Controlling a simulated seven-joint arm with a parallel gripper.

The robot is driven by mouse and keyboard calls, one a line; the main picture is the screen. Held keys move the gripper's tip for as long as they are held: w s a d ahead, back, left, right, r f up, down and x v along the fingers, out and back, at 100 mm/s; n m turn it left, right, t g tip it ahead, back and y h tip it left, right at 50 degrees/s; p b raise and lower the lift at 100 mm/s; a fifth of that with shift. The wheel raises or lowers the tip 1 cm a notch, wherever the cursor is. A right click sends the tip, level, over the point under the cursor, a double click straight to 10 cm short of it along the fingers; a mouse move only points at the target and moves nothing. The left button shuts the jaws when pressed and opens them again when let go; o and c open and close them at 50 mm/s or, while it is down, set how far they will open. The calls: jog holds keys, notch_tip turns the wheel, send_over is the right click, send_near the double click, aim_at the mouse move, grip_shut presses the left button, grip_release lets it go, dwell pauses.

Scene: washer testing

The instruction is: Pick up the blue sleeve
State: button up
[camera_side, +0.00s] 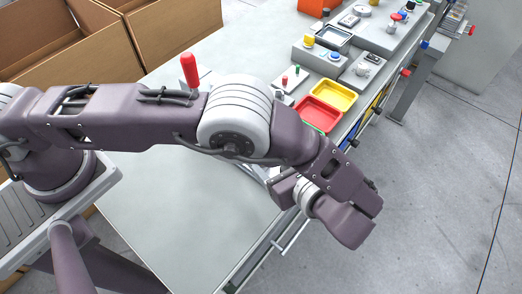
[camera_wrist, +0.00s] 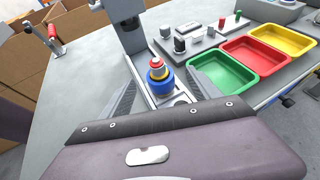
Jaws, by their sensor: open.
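The blue sleeve (camera_wrist: 159,84) shows in the wrist view as a wide blue ring. It is low in a stack with a yellow part (camera_wrist: 158,73) and a red and white top (camera_wrist: 157,62) above it. The stack stands on a grey fixture (camera_wrist: 180,98). My gripper (camera_wrist: 155,78) is open, with one dark finger to the left of the stack and one to the right. I cannot tell how close the fingers are to the sleeve. In the side view my arm hides the sleeve and the fingers.
Green (camera_wrist: 222,76), red (camera_wrist: 256,55) and yellow (camera_wrist: 284,40) trays lie right of the stack. A red-handled lever (camera_side: 189,72) and cardboard boxes (camera_side: 172,35) are at the left. The table (camera_side: 165,200) near my arm is bare.

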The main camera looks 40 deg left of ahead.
jog(key=shift+s+a+f+m+t, duration=0.1)
jog(key=shift+a+f+m+t, duration=0.1)
jog(key=shift+f, duration=0.3)
jog(key=shift+a+f+m+t, duration=0.1)
jog(key=shift+f+m+t, duration=0.1)
jog(key=shift+f, duration=0.25)
jog(key=x, duration=0.6)
jog(key=shift+a+r, duration=0.2)
jog(key=shift+r, duration=0.2)
jog(key=c, duration=1.4)
jog(key=shift+r, duration=0.1)
jog(key=shift+c, duration=0.3)
